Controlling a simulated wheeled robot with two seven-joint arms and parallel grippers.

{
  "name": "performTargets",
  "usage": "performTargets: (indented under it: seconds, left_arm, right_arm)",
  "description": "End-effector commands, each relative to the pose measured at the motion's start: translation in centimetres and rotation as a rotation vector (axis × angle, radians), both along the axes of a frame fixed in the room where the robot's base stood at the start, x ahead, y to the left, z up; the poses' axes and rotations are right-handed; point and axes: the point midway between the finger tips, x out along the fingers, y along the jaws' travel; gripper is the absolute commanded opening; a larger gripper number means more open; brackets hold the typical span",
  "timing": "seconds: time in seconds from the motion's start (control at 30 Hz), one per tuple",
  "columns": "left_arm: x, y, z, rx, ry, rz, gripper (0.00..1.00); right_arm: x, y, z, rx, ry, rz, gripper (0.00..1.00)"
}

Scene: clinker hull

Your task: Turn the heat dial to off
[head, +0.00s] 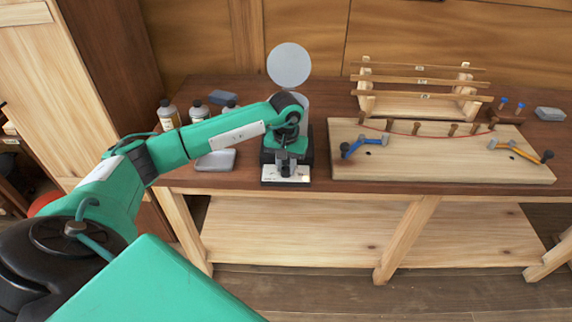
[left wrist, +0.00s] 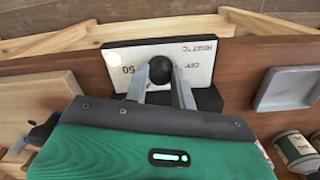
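The heater (head: 308,150) is a dark box on the workbench, with a pale front panel (head: 272,180) partly hidden behind my left gripper (head: 286,168). In the left wrist view the panel (left wrist: 205,62) appears upside down, with the markings "HEAT °C", "OFF" and "50". The round black heat dial (left wrist: 160,70) stands out from it. The two grey fingers of my left gripper (left wrist: 161,78) lie on either side of the dial and appear closed on it. The dial's pointer is not readable. My right gripper is not in view.
A pale pot (head: 302,101) and an upright round grey disc (head: 289,64) are behind my left forearm. A grey tray (head: 216,160) and bottles (head: 168,113) stand to the left. A wooden board (head: 450,165) with clamps lies right; a plank rack (head: 420,98) stands behind.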

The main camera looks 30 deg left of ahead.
Motion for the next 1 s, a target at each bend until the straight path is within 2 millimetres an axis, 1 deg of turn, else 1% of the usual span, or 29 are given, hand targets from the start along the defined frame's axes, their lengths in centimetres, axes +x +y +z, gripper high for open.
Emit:
performTargets:
  seconds: [0.27, 0.5, 0.53, 0.6, 1.0]
  left_arm:
    - [0.0, 0.0, 0.0, 0.0, 0.0, 0.018, 0.03]
    - [0.0, 0.1, -0.2, 0.001, -0.001, 0.119, 0.03]
    - [0.0, 0.1, -0.2, 0.001, -0.001, 0.14, 0.03]
    - [0.0, 0.1, -0.3, 0.001, 0.0, 0.193, 0.03]
    - [0.1, 0.1, -0.2, 0.0, -0.002, 0.565, 0.03]
  right_arm:
    - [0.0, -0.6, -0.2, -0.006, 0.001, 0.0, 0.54]
    - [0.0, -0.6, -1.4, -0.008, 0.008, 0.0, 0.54]
    - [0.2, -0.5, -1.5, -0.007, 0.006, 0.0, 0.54]
    - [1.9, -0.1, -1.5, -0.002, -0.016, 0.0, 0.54]
    - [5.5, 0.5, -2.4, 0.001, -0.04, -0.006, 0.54]
